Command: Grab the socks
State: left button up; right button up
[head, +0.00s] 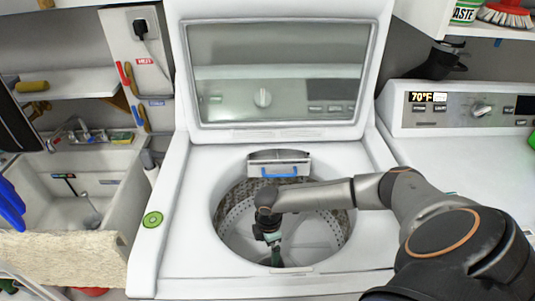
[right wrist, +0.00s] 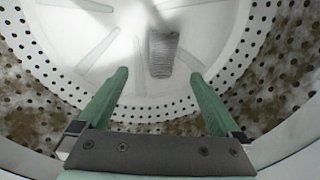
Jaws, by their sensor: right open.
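A small grey ribbed bundle (right wrist: 163,52), which looks like the socks, lies on the white floor of the washer drum in the right wrist view. I cannot make it out in the head view, where my arm and the drum's front rim block part of the inside. My right gripper (head: 274,250) reaches down through the washer opening into the drum. In the right wrist view its two green fingers (right wrist: 159,78) are spread apart with nothing between them. The bundle shows beyond the fingertips, apart from them. My left gripper is not in view.
The washer (head: 170,245) stands with its lid (head: 275,133) raised behind the opening. The perforated drum wall (right wrist: 258,48) surrounds my gripper closely. A second machine (head: 450,150) stands to the right, a sink (head: 105,205) to the left.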

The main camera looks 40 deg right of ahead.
notch_tip(320, 180, down, 9)
jog(key=shift+s+r+b, duration=0.1)
jog(key=shift+s+b, duration=0.05)
jog(key=shift+b, duration=0.2)
jog(key=shift+c, duration=0.2)
jog(key=c, duration=1.4)
jog(key=shift+r, duration=0.1)
